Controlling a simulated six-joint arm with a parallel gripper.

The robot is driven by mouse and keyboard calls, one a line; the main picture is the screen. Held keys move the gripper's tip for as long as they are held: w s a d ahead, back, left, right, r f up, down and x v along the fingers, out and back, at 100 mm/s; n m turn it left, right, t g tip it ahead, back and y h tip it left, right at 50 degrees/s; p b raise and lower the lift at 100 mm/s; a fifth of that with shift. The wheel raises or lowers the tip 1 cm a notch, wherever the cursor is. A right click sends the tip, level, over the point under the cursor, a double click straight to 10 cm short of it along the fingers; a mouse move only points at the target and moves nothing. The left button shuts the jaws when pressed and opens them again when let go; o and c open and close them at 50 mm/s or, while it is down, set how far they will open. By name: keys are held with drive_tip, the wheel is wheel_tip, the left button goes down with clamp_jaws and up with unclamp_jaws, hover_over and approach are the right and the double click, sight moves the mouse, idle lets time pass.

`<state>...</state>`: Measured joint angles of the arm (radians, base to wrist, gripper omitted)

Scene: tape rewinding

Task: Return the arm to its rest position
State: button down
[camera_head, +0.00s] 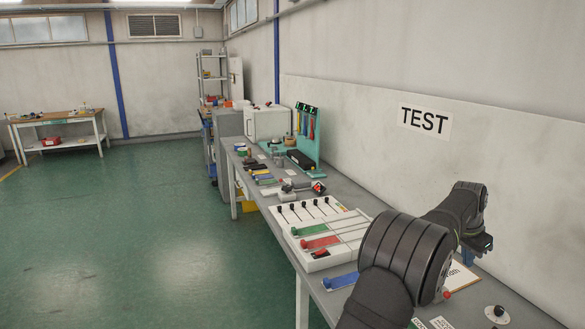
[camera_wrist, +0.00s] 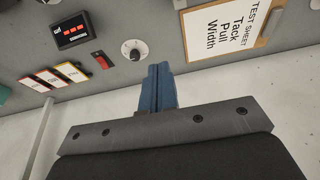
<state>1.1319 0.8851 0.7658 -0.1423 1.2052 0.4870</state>
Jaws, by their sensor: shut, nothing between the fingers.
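My arm reaches in from the lower right of the head view, over the right part of the grey bench (camera_head: 366,203). My gripper shows there only as a small blue part (camera_head: 467,258) below the dark wrist, near a clipboard (camera_head: 462,276) that the arm partly hides. In the wrist view its two blue fingers (camera_wrist: 156,84) are together with nothing between them. A clipboard with a test sheet (camera_wrist: 228,24) lies at the upper right of that view, apart from the fingers.
A knob (camera_wrist: 135,50), a red switch (camera_wrist: 103,61) and a display (camera_wrist: 77,32) sit near the fingers in the wrist view. A white tray (camera_head: 350,228), green, red and blue strips and a teal tool rack (camera_head: 312,150) line the bench. The wall runs close behind.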

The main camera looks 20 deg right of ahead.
drive_tip(key=w+a+r+y, duration=0.1)
drive_tip(key=w+a, duration=0.2)
drive_tip(key=a, duration=0.6)
drive_tip(key=w+a+r+y, duration=0.1)
drive_tip(key=w+a, duration=0.3)
drive_tip(key=a, duration=0.6)
drive_tip(key=shift+w+r+y, duration=0.15)
drive_tip(key=shift+y, duration=0.15)
